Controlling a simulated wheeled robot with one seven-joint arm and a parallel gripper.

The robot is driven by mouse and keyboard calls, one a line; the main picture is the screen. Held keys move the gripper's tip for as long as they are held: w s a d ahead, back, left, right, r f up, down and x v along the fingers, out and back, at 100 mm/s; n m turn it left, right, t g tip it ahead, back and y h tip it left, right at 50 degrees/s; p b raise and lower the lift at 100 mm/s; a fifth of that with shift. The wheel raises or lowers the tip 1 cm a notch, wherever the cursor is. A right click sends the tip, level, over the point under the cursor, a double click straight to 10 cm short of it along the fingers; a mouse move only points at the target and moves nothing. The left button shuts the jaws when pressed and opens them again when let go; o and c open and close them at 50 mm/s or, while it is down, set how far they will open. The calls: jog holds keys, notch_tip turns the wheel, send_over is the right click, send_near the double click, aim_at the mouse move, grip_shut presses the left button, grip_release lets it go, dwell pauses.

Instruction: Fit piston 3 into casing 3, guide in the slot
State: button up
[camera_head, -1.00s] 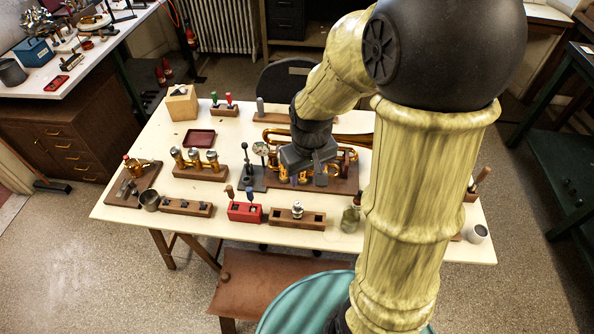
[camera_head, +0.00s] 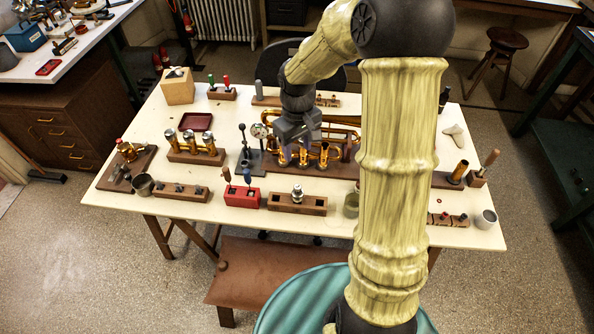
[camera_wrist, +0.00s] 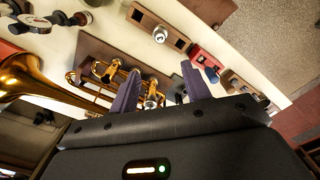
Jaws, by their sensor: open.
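The brass horn (camera_head: 325,150) lies on a dark board, with its upright gold casings (camera_head: 303,156) in a row; the horn also shows in the wrist view (camera_wrist: 100,70). A silver piston (camera_head: 297,191) stands upright in a wooden holder (camera_head: 314,203) in front of the horn; it also shows in the wrist view (camera_wrist: 160,34). I cannot tell its number. My gripper (camera_wrist: 160,80) is open above the horn, with nothing seen held. One casing with a bright top (camera_wrist: 151,100) shows between the fingers, partly hidden by my gripper body. The casing slots are too small to make out.
A red block (camera_head: 242,196) with tools stands left of the piston holder. A dial gauge stand (camera_head: 259,135) is close to the horn's left. A glass bottle (camera_head: 351,204) is right of the holder, partly behind my arm. A rack of gold-and-silver parts (camera_head: 195,154) stands farther left.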

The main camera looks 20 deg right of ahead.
aim_at(298, 186)
notch_tip(298, 186, down, 16)
jog(key=shift+s, duration=0.1)
dwell(0.5)
grip_shut()
notch_tip(298, 186, up, 10)
jog(key=p, duration=0.8)
jog(key=shift+p, duration=0.35)
dwell(1.4)
